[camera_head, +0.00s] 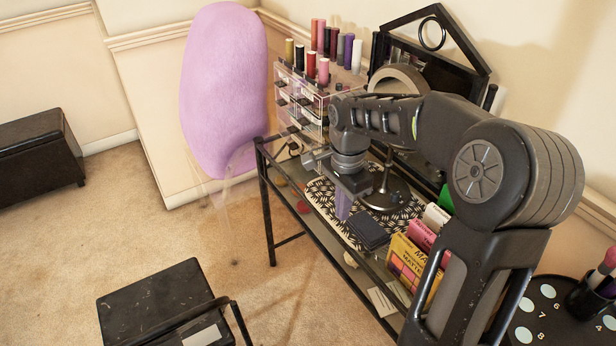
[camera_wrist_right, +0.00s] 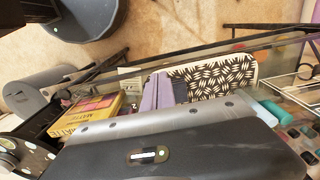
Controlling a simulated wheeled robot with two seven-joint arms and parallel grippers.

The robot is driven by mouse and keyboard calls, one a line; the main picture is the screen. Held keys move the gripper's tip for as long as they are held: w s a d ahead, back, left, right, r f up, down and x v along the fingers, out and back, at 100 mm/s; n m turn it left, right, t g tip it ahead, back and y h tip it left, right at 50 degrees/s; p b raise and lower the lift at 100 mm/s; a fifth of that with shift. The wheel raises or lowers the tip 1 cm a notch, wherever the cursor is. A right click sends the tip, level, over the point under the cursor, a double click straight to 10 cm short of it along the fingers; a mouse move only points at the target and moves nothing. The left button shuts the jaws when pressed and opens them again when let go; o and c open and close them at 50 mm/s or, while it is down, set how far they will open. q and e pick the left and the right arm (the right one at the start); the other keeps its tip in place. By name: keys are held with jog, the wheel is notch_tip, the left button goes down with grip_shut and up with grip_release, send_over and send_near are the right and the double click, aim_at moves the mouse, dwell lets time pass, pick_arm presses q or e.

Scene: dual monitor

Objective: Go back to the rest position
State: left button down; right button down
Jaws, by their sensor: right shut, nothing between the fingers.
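My right arm reaches from the lower right of the head view over the glass-topped vanity table (camera_head: 348,262). Its gripper (camera_head: 344,207) points down above the patterned mat (camera_head: 322,192), with its purple fingers together and nothing between them. The same closed fingers show in the right wrist view (camera_wrist_right: 165,92), with the mat (camera_wrist_right: 222,76) beyond them. I cannot tell the exact height of the fingertips above the table. My left gripper is not in either view.
Nearby on the table are a dark blue box (camera_head: 368,231), a yellow palette (camera_head: 414,268), a round mirror stand (camera_head: 388,198) and a clear drawer organizer (camera_head: 300,100) topped with lipsticks. A pink oval chair back (camera_head: 224,90) stands behind.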

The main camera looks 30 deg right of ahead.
jog(key=w+a+f+n+t, duration=0.35)
jog(key=w+n, duration=0.25)
jog(key=w, duration=0.2)
jog(key=a+f+n+t+y, duration=0.2)
jog(key=a+f+n, duration=0.5)
jog(key=a+f, duration=0.7)
jog(key=s+a+f+n+g, duration=0.1)
jog(key=s+a+f, duration=0.3)
jog(key=s, duration=0.3)
jog(key=s+a+f+n+g+y, duration=0.1)
jog(key=s+a+f+g, duration=0.1)
jog(key=s+a+f, duration=0.3)
jog(key=s+a+f+n+g+y+p, duration=0.1)
jog(key=s+a+f, duration=0.4)
jog(key=s, duration=0.6)
jog(key=shift+a+g, duration=0.25)
jog(key=shift+g, duration=0.2)
jog(key=shift+f, duration=0.1)
